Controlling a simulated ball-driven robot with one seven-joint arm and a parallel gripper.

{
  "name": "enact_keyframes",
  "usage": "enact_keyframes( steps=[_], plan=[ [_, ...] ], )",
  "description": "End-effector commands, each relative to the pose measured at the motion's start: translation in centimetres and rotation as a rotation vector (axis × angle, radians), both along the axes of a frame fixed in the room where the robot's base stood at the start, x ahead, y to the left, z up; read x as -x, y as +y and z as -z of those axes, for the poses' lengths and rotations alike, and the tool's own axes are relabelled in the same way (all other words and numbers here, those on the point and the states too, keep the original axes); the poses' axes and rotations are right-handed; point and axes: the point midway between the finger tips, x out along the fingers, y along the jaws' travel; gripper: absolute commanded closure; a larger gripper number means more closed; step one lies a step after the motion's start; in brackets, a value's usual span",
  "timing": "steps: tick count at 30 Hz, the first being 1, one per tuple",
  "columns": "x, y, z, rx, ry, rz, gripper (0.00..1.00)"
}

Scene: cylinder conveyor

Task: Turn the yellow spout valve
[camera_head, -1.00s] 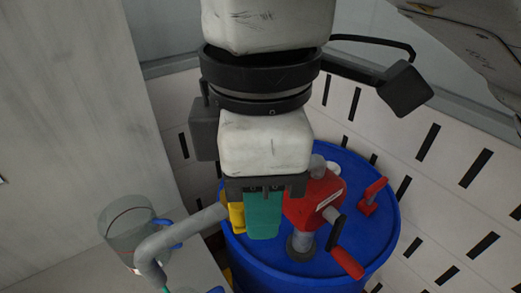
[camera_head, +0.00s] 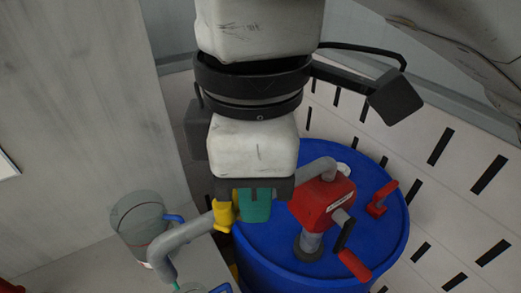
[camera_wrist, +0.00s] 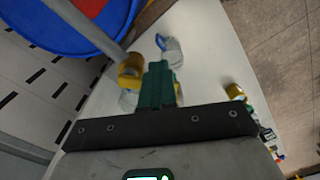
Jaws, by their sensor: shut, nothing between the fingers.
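The yellow spout valve (camera_head: 224,215) sits on the grey spout pipe (camera_head: 185,232) that runs from the red pump (camera_head: 322,200). In the wrist view the yellow valve (camera_wrist: 131,72) shows just left of my fingers. My gripper (camera_head: 255,208) has teal fingers that are shut and empty, close beside the valve on its right in the head view. The fingers also show in the wrist view (camera_wrist: 157,80). I cannot tell whether they touch the valve. My gripper's body hides part of the pipe between valve and pump.
The blue barrel (camera_head: 300,265) carries the pump and a red fitting (camera_head: 382,198). A clear jug (camera_head: 140,228) with a blue handle stands left of the spout. In the wrist view, yellow-topped items (camera_wrist: 235,92) lie at the pale surface's right edge.

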Motion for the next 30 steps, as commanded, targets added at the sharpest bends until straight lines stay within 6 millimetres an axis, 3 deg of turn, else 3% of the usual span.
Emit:
enact_keyframes(
  steps=[26,30],
  plan=[
    [-1.2,1.9,-0.1,0.002,0.003,-0.002,1.0],
    [-1.2,1.9,0.0,0.002,0.001,-0.001,0.9]
  ],
)
